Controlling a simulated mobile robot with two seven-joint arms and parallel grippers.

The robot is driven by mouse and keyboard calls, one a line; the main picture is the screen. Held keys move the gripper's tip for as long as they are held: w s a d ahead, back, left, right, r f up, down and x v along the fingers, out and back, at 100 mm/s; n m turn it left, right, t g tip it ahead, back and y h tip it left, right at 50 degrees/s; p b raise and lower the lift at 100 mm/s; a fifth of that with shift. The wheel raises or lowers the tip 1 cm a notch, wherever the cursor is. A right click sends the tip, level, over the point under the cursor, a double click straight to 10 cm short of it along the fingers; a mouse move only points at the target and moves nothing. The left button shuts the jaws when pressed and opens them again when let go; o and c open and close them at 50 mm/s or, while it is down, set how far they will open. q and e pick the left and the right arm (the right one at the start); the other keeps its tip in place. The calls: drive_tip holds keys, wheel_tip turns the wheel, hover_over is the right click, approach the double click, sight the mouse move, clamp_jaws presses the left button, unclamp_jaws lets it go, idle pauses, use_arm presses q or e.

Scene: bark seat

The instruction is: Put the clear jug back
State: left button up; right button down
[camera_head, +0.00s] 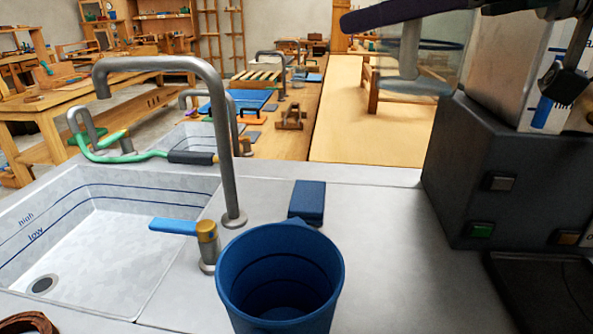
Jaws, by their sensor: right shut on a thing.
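The clear jug (415,65) is at the top right, see-through, with dark lines around it and a dark purple part (400,13) along its top. It shows in front of the far tables, left of the dark machine's upper part. My right gripper (565,84) is at the upper right, in front of the machine. It is shut on the jug, though the place where the fingers meet it is hard to make out. The jug's top is partly cut off by the picture edge. My left gripper is not in view.
A dark machine (465,165) with buttons stands at the right. A blue bucket (280,275) stands on the grey counter (385,260), beside a tap (207,245) and a blue block (308,200). A sink (110,240) is at left. The counter between bucket and machine is clear.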

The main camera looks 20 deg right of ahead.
use_arm(q)
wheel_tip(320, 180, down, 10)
drive_tip(key=b, duration=0.7)
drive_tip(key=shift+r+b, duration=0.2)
drive_tip(key=shift+b, duration=0.1)
use_arm(e)
drive_tip(key=shift+w+d+f, duration=0.1)
drive_tip(key=shift+w+f, duration=0.05)
drive_tip(key=shift+f, duration=3.9)
drive_tip(key=shift+w+d+f, duration=0.1)
drive_tip(key=shift+w+f, duration=0.1)
drive_tip(key=shift+f, duration=3.8)
drive_tip(key=shift+w+d+f, duration=0.1)
drive_tip(key=shift+w+f, duration=0.05)
drive_tip(key=shift+f, duration=3.9)
drive_tip(key=shift+f, duration=0.2)
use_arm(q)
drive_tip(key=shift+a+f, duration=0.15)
use_arm(e)
drive_tip(key=c, duration=0.8)
unclamp_jaws()
drive_tip(key=shift+c, duration=0.2)
drive_tip(key=shift+r, duration=0.1)
